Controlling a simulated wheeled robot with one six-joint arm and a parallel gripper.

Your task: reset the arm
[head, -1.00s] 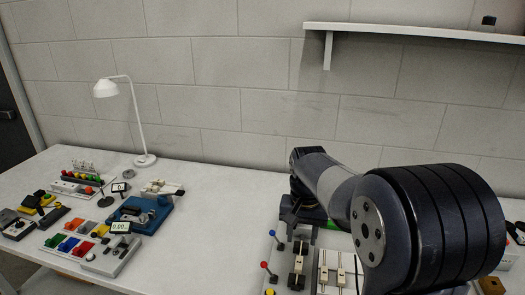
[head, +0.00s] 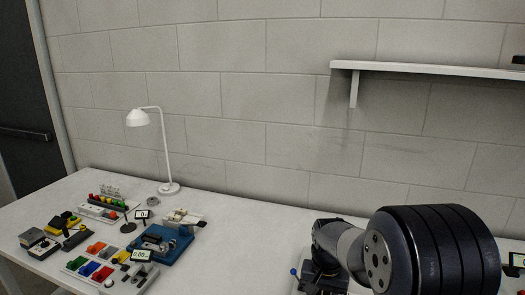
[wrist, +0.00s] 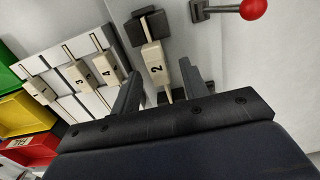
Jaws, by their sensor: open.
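My gripper (wrist: 160,95) shows in the wrist view with its two dark fingers apart. A cream slider block marked 2 (wrist: 154,68) lies between and just beyond the fingers in the picture; I cannot tell whether they touch it. In the head view my arm reaches in at the lower right, and its large dark joint covers the table behind it. The fingertips are not clear in the head view.
Sliders marked 3 and 4 (wrist: 93,74) and a red-knobbed lever (wrist: 253,9) flank the gripper. Yellow and red bins (wrist: 25,150) lie lower left. A shelf (head: 430,69) hangs above right.

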